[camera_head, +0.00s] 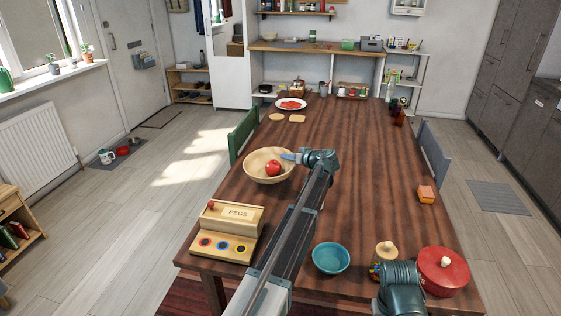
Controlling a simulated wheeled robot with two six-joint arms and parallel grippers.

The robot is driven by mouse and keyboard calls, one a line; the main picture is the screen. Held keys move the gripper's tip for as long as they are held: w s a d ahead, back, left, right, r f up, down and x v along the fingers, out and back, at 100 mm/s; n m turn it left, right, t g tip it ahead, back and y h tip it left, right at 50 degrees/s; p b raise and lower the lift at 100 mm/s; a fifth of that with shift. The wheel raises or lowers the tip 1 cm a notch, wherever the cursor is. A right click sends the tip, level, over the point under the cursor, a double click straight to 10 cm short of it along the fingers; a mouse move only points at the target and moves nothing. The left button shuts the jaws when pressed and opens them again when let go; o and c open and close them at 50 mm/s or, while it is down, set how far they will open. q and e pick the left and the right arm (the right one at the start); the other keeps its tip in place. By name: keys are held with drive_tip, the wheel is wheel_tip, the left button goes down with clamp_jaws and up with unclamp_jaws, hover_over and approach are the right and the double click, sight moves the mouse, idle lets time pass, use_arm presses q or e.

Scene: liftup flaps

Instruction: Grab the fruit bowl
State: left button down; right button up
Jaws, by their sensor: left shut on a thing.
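The fruit bowl (254,171) is a light wooden bowl on the left side of the long brown table, with a red apple (273,168) in it. My left gripper (290,157) is at the bowl's right far rim and is shut on it. The bowl looks level; I cannot tell whether it is clear of the tabletop. My right arm's teal wrist shows at the lower right, beside a small jar; its fingers cannot be made out.
A wooden PEGS box (233,217) stands nearer than the bowl. A blue bowl (331,258), a wooden-lidded jar (385,251) and a red lidded pot (443,270) stand near the front. An orange box (426,194) lies at right. The table's middle right is clear.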

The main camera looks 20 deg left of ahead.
use_arm(q)
drive_tip(key=w+d, duration=0.3)
drive_tip(key=w, duration=0.6)
drive_tip(key=shift+d+r+p, duration=0.4)
drive_tip(key=shift+r, duration=0.05)
